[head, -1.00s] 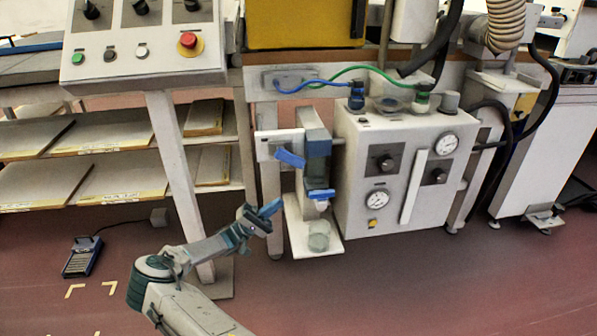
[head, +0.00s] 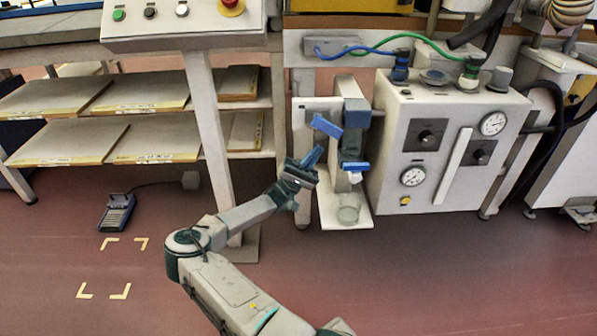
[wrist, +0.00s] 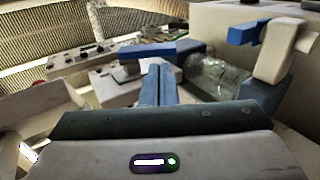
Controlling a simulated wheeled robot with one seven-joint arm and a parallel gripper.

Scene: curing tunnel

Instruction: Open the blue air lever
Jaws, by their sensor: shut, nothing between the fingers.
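The blue air lever appears to be the tilted blue handle (head: 327,127) at the left of the grey air unit (head: 352,115). It slants down to the right. A second blue handle (head: 354,167) sits lower on the unit. My gripper (head: 312,158) is shut and empty, its blue fingers pointing up just below the tilted handle. In the wrist view the shut fingers (wrist: 158,82) point at a blue bar (wrist: 147,50), which looks like the tilted handle, close beyond the tips. I cannot tell whether they touch. Another blue handle (wrist: 248,31) shows at upper right.
A clear bowl (head: 348,208) hangs under the unit, over a white plate (head: 335,215). A white control box (head: 455,150) with gauges stands to the right. A console leg (head: 212,150) and shelves (head: 150,140) are at the left. A pedal (head: 117,212) lies on the floor.

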